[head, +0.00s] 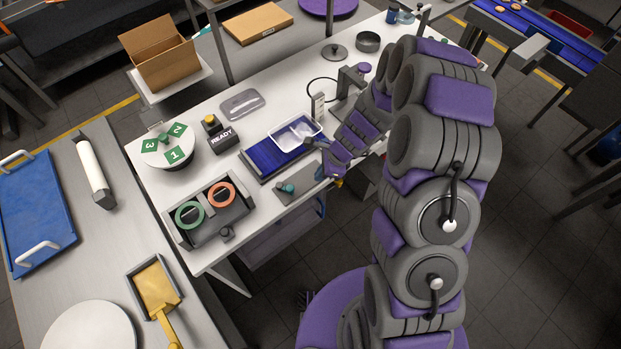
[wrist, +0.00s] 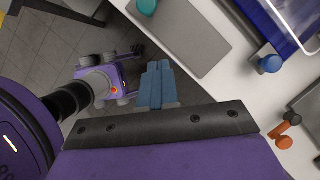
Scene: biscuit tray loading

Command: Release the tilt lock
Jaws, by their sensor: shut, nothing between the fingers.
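My gripper (wrist: 157,85) shows in the wrist view with its two blue fingers together and nothing between them. Behind the fingers are floor and the table's edge. In the head view my purple wrist is by the right end of the blue belt, and the fingertips are not clear. In the wrist view a blue knob (wrist: 271,63) sits by the belt corner, to the right of the fingers and apart from them. An orange knobbed piece (wrist: 284,135) lies lower right. I cannot tell which piece is the tilt lock.
A clear tray (head: 297,133) sits on the blue belt (head: 262,158). A teal knob (head: 286,188) stands on a grey plate (wrist: 190,30). A box with green and orange rings (head: 222,194), a READY sign (head: 222,138) and a numbered disc (head: 150,150) stand to the left.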

